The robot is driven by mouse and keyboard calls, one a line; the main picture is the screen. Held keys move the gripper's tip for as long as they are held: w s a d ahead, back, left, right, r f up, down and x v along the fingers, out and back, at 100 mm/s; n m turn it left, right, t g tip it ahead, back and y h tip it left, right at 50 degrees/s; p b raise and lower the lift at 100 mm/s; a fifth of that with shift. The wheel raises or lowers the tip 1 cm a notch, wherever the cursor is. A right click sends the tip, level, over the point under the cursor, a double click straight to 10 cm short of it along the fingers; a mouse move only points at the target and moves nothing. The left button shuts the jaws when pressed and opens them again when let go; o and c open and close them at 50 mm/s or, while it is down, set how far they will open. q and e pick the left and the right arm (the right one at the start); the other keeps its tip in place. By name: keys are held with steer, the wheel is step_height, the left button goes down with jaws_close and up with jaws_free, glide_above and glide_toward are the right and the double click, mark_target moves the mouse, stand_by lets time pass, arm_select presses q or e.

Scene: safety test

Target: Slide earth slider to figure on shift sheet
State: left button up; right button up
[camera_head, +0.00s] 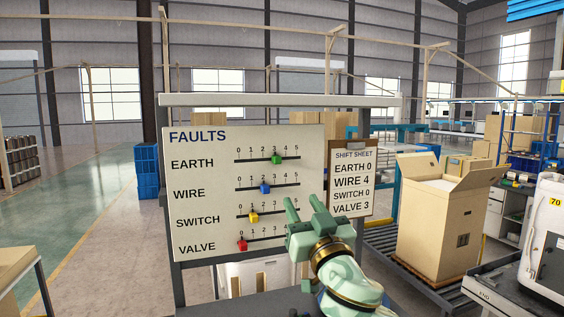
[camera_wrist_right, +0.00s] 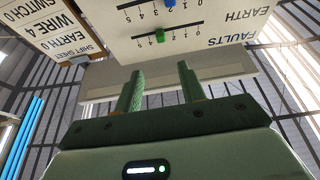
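The FAULTS board (camera_head: 205,205) stands upright ahead of me with four labelled slider rows. The green earth slider (camera_head: 277,159) sits at about 3 on the top row's track. In the right wrist view the green slider (camera_wrist_right: 160,36) shows beyond and between the fingertips. The shift sheet (camera_head: 352,184) on the board's right reads EARTH 0, WIRE 4, SWITCH 0, VALVE 3. My right gripper (camera_head: 302,202) is open and empty, in front of the board's lower right, below and right of the earth slider. Its fingers (camera_wrist_right: 159,74) are apart. My left gripper is not in view.
The blue wire slider (camera_head: 265,188) is near 2, the yellow switch slider (camera_head: 253,217) near 1, and the red valve slider (camera_head: 242,245) near 0. An open cardboard box (camera_head: 438,225) stands on a conveyor to the right. The space before the board's left half is clear.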

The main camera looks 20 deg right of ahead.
steer(key=r, duration=0.1)
steer(key=p, duration=0.4)
glide_toward(278, 160)
steer(key=x, duration=0.8)
steer(key=shift+w+r, duration=0.1)
steer(key=shift+w, duration=0.15)
steer(key=shift+w+r, duration=0.1)
steer(key=shift+w, duration=0.35)
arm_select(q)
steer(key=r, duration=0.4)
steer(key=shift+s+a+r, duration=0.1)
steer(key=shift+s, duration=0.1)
arm_select(e)
steer(key=shift+s, duration=0.1)
